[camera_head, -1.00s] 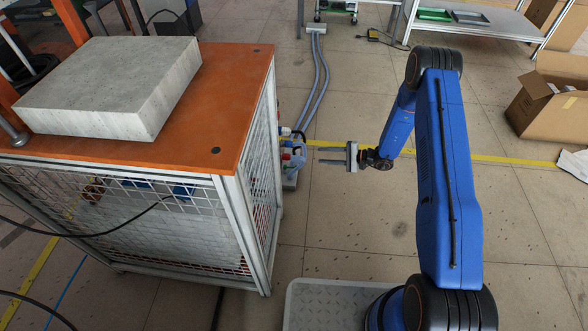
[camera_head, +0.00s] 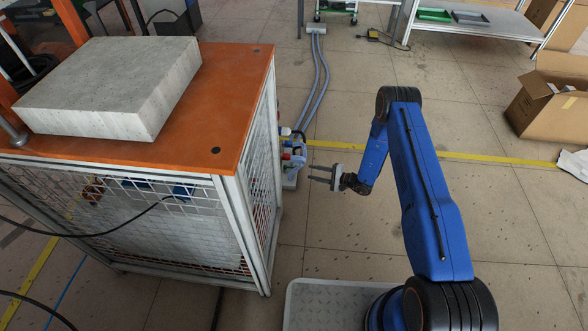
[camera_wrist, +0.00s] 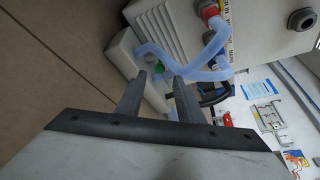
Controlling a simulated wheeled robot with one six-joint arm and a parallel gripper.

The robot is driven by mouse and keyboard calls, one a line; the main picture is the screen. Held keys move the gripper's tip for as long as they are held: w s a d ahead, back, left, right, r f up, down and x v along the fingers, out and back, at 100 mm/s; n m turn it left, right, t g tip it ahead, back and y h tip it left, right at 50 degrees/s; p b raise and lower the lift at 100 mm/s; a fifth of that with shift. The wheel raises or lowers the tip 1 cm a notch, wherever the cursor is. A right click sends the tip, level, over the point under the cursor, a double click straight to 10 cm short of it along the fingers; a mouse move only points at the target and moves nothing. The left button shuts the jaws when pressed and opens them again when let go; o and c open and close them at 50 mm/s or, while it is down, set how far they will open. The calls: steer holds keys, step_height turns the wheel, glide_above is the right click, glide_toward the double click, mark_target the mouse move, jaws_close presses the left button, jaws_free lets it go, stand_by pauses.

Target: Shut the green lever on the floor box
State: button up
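In the wrist view a small green part, likely the green lever (camera_wrist: 159,69), shows between and beyond my fingertips, partly hidden by a pale blue hose; its angle is too small to tell. It sits by a white box (camera_wrist: 122,48) low on the floor. In the head view the box (camera_head: 290,182) stands beside the orange-topped cabinet, with hoses and fittings above it. My gripper (camera_head: 311,173) is to the right of these fittings, its fingers pointing left. The wrist view shows my gripper (camera_wrist: 160,76) open, fingers apart, with nothing held.
The cabinet (camera_head: 232,102) with mesh sides stands left of my gripper. Pale blue hoses (camera_wrist: 212,72) run close beyond my fingertips beside a louvred white housing (camera_wrist: 165,28). Grey floor hoses (camera_head: 322,75) run back.

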steer(key=x, duration=1.1)
steer(key=shift+a, duration=0.25)
steer(key=shift+f, duration=0.1)
jaws_close()
